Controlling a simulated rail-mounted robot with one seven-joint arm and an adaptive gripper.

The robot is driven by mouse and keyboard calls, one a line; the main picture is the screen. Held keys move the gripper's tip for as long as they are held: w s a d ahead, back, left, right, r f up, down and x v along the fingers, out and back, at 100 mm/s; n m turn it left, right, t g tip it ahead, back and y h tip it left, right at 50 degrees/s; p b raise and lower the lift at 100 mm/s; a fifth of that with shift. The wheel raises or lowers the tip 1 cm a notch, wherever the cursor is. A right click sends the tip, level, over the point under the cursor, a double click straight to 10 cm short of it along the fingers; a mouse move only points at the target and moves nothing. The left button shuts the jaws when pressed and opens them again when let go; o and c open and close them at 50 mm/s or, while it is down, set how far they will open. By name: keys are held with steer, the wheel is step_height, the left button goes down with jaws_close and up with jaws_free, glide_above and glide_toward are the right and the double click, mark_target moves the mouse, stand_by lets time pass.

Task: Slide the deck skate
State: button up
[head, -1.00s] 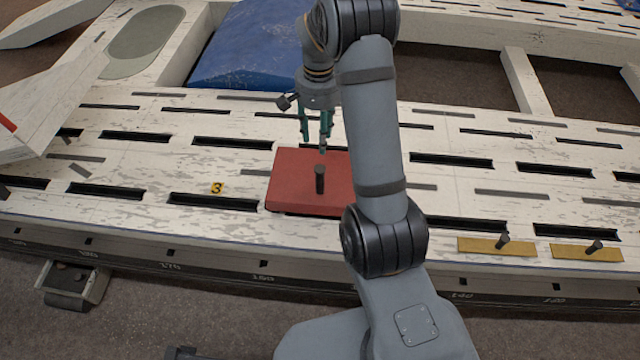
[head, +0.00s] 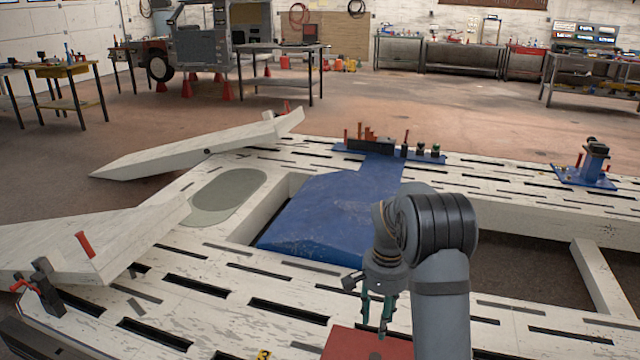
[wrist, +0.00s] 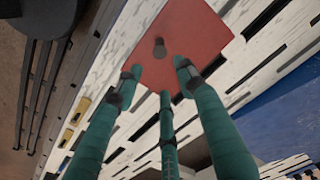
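The deck skate is a red square plate (head: 350,343) on the slotted white deck. Its near part is cut off by the bottom edge of the head view. In the wrist view the red skate (wrist: 195,30) fills the top middle, with a dark upright knob (wrist: 160,48) on it. My gripper (head: 376,318) hangs over the skate. In the wrist view its three teal fingers (wrist: 160,76) are spread apart with nothing between them. The fingertips are near the knob but apart from it.
A blue sheet (head: 330,215) lies beyond the skate. White beams (head: 200,145) and a red-handled clamp (head: 45,285) are at left. A blue tool rack (head: 385,150) and a blue stand (head: 590,170) sit on the far rail. A yellow "3" tag (head: 264,354) marks the deck.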

mark_target(374, 358)
step_height(374, 358, down, 10)
steer(key=shift+f, duration=0.2)
steer(key=shift+c, duration=1.3)
